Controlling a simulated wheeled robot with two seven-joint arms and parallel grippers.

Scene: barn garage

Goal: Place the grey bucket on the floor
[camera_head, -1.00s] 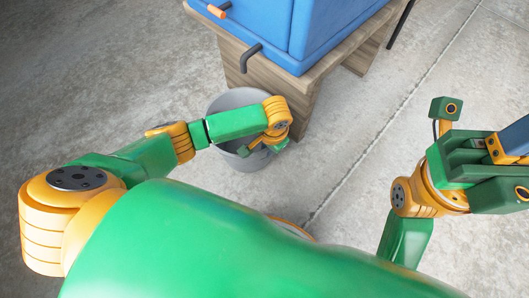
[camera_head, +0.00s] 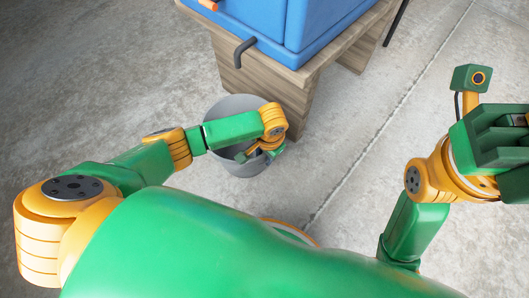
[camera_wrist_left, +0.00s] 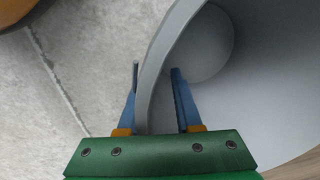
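The grey bucket (camera_head: 219,164) is upright in front of the wooden bench, below its top. I cannot tell whether its base touches the floor. My left gripper (camera_head: 252,152) is at the bucket's right side, its fingers partly hidden by the wrist. My right gripper (camera_head: 510,138) is raised at the right edge and cut off, away from the bucket.
The wooden bench (camera_head: 268,90) stands just behind the bucket and carries a large blue box (camera_head: 310,35). A dark hook-like handle (camera_head: 243,50) sticks out at the bench's edge. Concrete floor (camera_head: 345,205) is clear to the left and right.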

